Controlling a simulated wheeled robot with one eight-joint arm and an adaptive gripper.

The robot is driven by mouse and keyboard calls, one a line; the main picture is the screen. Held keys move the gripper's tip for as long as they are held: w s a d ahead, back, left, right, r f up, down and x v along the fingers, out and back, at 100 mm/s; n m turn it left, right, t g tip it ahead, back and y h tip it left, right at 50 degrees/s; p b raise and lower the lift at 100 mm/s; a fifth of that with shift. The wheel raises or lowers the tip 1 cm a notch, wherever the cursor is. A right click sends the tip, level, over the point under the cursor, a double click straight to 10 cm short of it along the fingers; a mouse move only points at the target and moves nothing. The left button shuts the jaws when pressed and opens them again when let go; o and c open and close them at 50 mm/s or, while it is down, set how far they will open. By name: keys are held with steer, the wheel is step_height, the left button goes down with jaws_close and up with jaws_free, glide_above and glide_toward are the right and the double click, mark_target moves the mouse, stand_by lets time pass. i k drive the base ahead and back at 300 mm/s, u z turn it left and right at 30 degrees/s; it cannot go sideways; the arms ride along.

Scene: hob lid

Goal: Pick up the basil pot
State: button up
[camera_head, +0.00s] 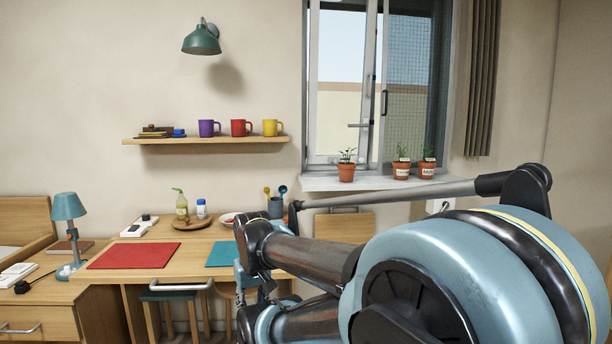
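Three small terracotta pots with green plants stand on the white windowsill. The left pot (346,172) stands apart from the others, and I see no readable label on it. The middle pot (401,173) and the right pot (427,173) stand close together, each with a pale label too small to read surely. I cannot tell for certain which one is the basil pot. My arm fills the lower right of the view, in front of and below the sill. I cannot make out my gripper's fingers.
The windowsill (320,184) is bare left of the pots. The open window sash (370,90) stands close behind them. Below are a desk with a red mat (133,255), a teal mat (222,254), bottles and a utensil cup (275,208). A shelf (205,140) holds mugs.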

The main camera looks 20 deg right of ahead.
mark_target(346, 170)
steer(key=u, duration=1.55)
steer(key=k, duration=1)
steer(key=z, duration=2.15)
steer(key=i, duration=1)
